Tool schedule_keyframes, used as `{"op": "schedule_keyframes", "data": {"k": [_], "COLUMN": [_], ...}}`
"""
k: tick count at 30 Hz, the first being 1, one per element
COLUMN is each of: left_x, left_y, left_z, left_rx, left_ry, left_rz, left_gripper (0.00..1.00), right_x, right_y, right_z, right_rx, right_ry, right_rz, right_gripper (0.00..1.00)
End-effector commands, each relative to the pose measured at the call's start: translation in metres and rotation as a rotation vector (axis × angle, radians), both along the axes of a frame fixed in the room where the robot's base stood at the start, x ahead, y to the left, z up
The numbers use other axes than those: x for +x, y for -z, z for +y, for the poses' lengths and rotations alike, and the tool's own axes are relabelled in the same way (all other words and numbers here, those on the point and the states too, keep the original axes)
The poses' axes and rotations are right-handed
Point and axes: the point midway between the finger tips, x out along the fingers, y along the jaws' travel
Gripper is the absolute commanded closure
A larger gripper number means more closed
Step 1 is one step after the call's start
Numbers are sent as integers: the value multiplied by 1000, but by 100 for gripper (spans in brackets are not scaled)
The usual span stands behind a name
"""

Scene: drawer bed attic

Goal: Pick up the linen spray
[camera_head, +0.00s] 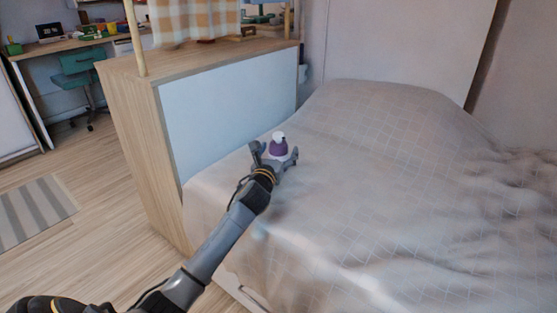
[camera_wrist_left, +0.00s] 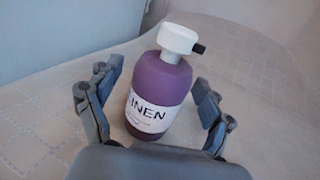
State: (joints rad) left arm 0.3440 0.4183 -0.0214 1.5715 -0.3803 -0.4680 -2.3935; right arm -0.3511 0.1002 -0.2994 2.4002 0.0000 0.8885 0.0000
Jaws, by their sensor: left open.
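The linen spray is a purple bottle with a white cap and a white label. It stands on the bed (camera_head: 400,200) in the head view, where its purple body (camera_head: 279,148) shows between the fingers of my left gripper (camera_head: 276,160). In the left wrist view the spray (camera_wrist_left: 163,85) leans slightly to the right, with "INEN" readable on its label. The open fingers of my left gripper (camera_wrist_left: 155,110) are on either side of it, with a visible gap at the right. The lowest part of the bottle is hidden behind the gripper's palm. My right gripper is not in view.
A wooden partition with a pale panel (camera_head: 230,105) runs along the left side of the bed, close to my left arm. A desk (camera_head: 60,44) and a teal chair (camera_head: 80,65) stand at the far left. The quilt to the right is clear.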

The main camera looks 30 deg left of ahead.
Motion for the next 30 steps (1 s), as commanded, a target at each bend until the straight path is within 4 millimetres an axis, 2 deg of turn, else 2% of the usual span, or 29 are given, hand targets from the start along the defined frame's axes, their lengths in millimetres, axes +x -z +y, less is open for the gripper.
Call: {"op": "schedule_keyframes", "data": {"k": [8, 15, 17, 18, 30], "left_x": [2, 2, 2, 2, 2], "left_y": [-1, -1, -1, -1, -6], "left_z": [0, 0, 0, 0, 0], "left_rx": [0, -1, -1, 0, 1], "left_ry": [1, 1, 1, 1, 1], "left_rz": [-1, -1, -1, -2, -2], "left_gripper": [20, 69, 81, 84, 84], "right_x": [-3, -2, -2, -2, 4], "right_y": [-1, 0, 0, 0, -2], "right_z": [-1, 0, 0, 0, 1], "right_rx": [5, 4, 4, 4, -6], "right_ry": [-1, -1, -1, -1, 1], "right_rz": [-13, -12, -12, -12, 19], "right_gripper": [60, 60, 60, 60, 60]}}
